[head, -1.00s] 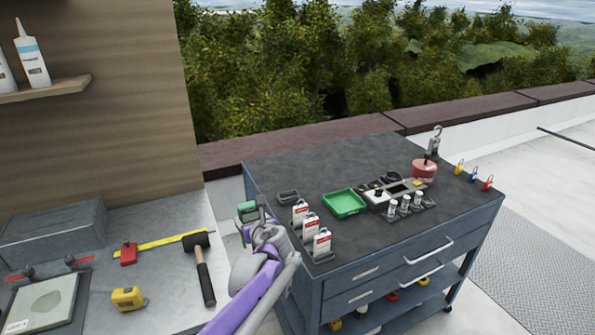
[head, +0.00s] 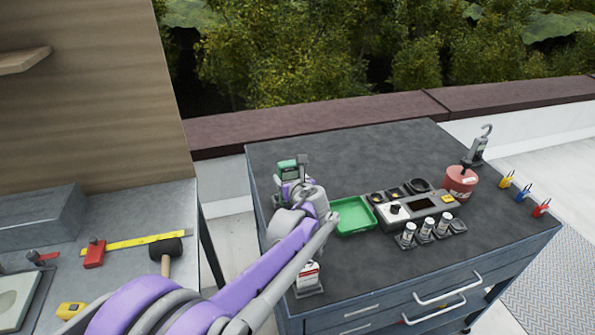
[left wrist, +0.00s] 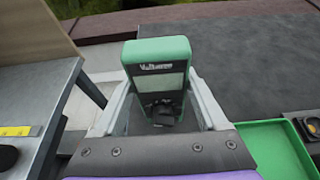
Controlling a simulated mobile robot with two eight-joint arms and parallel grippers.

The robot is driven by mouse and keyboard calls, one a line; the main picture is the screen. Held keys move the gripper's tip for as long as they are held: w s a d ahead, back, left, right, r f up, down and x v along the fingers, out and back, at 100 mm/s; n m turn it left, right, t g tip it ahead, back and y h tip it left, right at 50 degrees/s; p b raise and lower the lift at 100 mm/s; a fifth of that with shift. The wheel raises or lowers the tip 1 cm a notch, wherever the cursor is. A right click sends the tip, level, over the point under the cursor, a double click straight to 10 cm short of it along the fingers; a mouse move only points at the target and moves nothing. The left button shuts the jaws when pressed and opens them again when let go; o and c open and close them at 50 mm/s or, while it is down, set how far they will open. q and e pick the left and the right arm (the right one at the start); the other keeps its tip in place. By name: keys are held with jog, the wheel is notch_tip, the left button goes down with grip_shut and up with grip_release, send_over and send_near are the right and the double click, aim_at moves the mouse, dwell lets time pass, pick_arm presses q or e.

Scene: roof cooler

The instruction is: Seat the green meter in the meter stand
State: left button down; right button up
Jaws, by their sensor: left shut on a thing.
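My left gripper (head: 291,182) is shut on the green meter (head: 287,166), over the far left part of the dark cart top. In the left wrist view the meter (left wrist: 157,52) stands up between the two fingers, its green top and pale label facing me. Its lower part is dark and hard to make out. The meter stand cannot be made out clearly now; the gripper and arm cover the part of the cart where a small dark holder showed earlier. I cannot tell whether the meter touches anything below. My right gripper is not in view.
A green tray (head: 355,217) lies just right of my gripper, with a grey device panel (head: 418,207) beyond it. A red-and-white tagged item (head: 307,275) stands below my arm. White cylinders (head: 426,229) and a red pot (head: 460,182) stand to the right. The cart's back (head: 360,150) is clear.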

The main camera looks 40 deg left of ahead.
pick_arm(q)
jog(key=shift+a, duration=0.5)
jog(key=shift+x, duration=0.75)
jog(key=shift+w+a+f+b, duration=0.3)
jog(key=shift+f+b, duration=0.15)
jog(key=shift+f, duration=0.1)
jog(key=shift+w+a+f+b, duration=0.25)
jog(key=shift+a+f+b, duration=0.05)
jog(key=shift+f+b, duration=0.25)
jog(key=shift+w+a+f+b, duration=0.3)
jog(key=shift+f+b, duration=0.1)
jog(key=shift+f, duration=0.1)
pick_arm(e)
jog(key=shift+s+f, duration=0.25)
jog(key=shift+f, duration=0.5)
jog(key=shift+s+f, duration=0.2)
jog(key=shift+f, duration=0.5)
pick_arm(q)
jog(key=shift+s+d, duration=0.15)
jog(key=shift+f, duration=0.25)
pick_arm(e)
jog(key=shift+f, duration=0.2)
pick_arm(q)
grip_release()
